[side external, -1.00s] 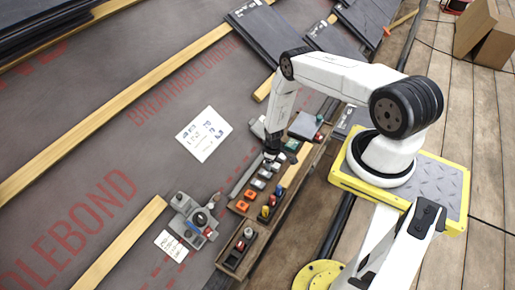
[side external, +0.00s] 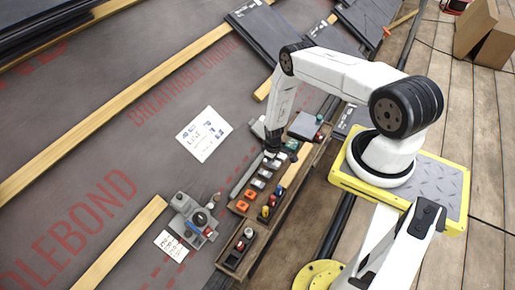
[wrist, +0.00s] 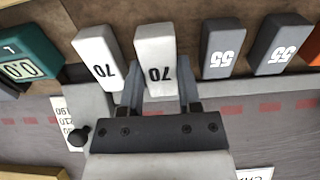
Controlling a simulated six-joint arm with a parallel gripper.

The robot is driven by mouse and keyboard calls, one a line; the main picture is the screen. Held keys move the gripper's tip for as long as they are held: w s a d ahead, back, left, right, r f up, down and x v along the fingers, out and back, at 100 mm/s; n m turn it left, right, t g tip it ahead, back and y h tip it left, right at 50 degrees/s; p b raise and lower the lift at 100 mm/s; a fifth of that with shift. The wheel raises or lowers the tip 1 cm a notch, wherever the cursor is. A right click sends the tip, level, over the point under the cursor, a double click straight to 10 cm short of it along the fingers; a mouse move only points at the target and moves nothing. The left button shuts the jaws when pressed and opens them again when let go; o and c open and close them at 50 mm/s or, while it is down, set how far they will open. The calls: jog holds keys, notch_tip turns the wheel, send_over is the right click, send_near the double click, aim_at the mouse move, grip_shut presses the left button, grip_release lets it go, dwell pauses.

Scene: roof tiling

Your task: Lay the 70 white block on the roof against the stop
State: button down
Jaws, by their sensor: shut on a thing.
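In the wrist view, my gripper (wrist: 160,95) is shut on a white block marked 70 (wrist: 155,50), one finger on each side of it. A second white 70 block (wrist: 98,58) stands just to its left, apart from it. I cannot tell whether the held block is clear of the surface below. In the side external view, my gripper (side external: 272,146) is at the upper end of the row of small blocks, and the held block is hard to make out there. I cannot clearly identify the stop.
Grey 55 blocks (wrist: 222,48) stand right of the held block, and a green block (wrist: 28,58) is at left. A grey plate with a black knob (wrist: 79,136) lies below left. The wooden tray (side external: 236,256) runs along the roof edge. Open grey roof membrane (side external: 120,150) lies left.

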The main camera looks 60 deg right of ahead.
jog(key=shift+r, duration=1.9)
